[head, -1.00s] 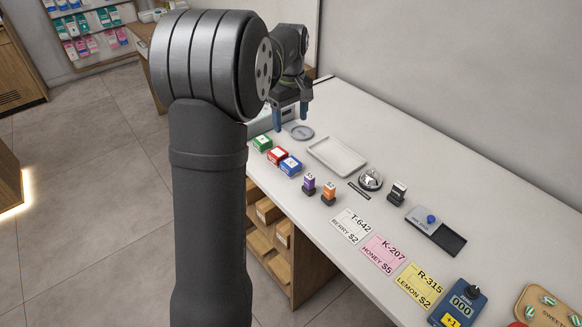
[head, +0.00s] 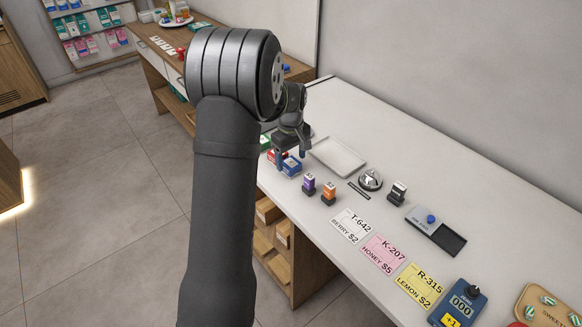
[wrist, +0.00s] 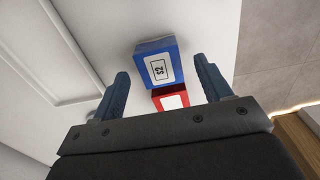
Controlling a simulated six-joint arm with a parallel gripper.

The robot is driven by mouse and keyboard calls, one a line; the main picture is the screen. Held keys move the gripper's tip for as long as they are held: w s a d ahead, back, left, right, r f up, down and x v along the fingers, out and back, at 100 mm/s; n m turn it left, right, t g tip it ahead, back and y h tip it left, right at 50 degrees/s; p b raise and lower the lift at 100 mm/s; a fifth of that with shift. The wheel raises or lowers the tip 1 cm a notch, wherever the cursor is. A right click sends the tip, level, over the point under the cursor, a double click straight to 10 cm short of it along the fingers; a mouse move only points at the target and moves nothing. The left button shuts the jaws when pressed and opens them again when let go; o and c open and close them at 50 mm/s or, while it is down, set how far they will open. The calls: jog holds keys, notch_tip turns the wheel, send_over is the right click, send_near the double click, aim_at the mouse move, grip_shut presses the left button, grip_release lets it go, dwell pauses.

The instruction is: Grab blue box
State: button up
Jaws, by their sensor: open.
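The blue box (head: 291,166) stands on the white counter, next to the red box (head: 277,157) and the green box (head: 265,140). My gripper (head: 293,157) is above and close to the blue box and partly covers the boxes in the head view. In the wrist view the blue box (wrist: 158,66) has a white label reading "S2". It lies between the lines of my two blue fingers (wrist: 160,85), a little beyond the tips. The red box (wrist: 171,100) shows between the fingers, nearer my palm. The fingers are open and hold nothing.
A grey tray (head: 338,157) lies right of the boxes. A purple stamp (head: 309,186), an orange stamp (head: 328,193) and a bell (head: 370,179) stand nearer the front. The counter edge runs close beside the boxes. The counter's back right is bare.

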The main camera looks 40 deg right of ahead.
jog(key=shift+f, duration=1.45)
jog(key=c, duration=1.1)
jog(key=shift+r, duration=0.1)
